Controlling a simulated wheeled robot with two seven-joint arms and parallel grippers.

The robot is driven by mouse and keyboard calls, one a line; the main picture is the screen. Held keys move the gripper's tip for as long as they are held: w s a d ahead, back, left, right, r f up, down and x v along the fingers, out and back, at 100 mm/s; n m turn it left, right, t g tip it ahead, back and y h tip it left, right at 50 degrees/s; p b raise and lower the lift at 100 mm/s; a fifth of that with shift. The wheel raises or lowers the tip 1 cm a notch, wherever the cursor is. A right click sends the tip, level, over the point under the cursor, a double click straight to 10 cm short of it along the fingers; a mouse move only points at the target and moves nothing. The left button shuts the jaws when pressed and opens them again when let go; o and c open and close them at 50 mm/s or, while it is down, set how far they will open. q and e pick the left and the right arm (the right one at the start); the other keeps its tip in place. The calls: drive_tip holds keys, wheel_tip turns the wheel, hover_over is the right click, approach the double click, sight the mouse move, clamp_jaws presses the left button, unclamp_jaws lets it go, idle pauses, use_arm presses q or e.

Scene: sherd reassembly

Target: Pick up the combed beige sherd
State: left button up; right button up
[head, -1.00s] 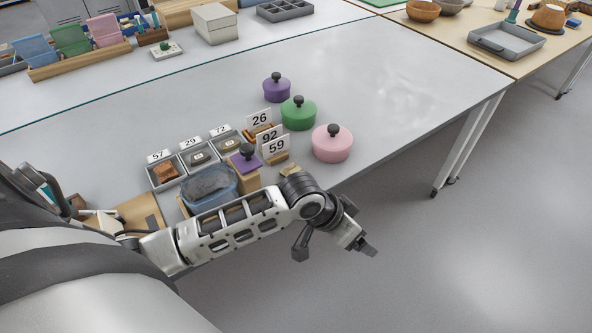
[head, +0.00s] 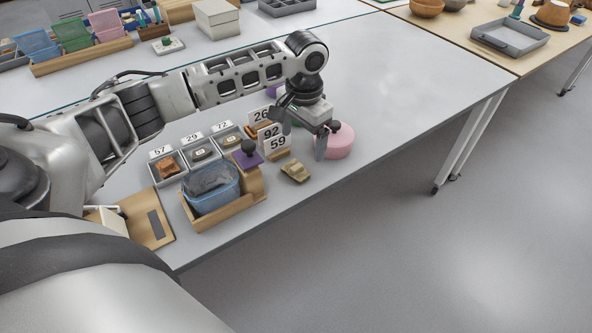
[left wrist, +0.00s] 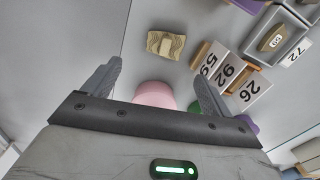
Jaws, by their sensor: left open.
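The combed beige sherd (head: 295,171) lies on the grey table near its front edge, in front of the number 59 card. In the left wrist view the sherd (left wrist: 166,44) shows grooves across its face and lies beyond my fingertips, clear of them. My left gripper (head: 303,142) is open and empty, held above the table behind the sherd, by the pink lidded pot (head: 340,143). Its two fingers stand wide apart in the left wrist view (left wrist: 157,78). My right gripper is not in view.
Number cards 26, 92 and 59 (head: 278,143) stand close beside the sherd. Small grey trays with sherds (head: 166,180) and a blue tub (head: 213,198) in a wooden holder are to the left. Green and purple pots are mostly hidden by my arm. The table's right part is clear.

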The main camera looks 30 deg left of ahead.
sight(296, 167)
use_arm(q)
wheel_tip(296, 167, down, 3)
drive_tip(key=shift+f, duration=0.15)
drive_tip(key=shift+s+a+f, duration=0.1)
drive_tip(key=shift+a+f, duration=0.1)
drive_tip(key=shift+f, duration=0.7)
drive_tip(key=shift+s+a+f, duration=0.15)
drive_tip(key=shift+f, duration=0.75)
drive_tip(key=shift+s+a+f, duration=0.1)
drive_tip(key=shift+a+f, duration=0.1)
drive_tip(key=shift+f, duration=0.7)
drive_tip(key=c, duration=1.1)
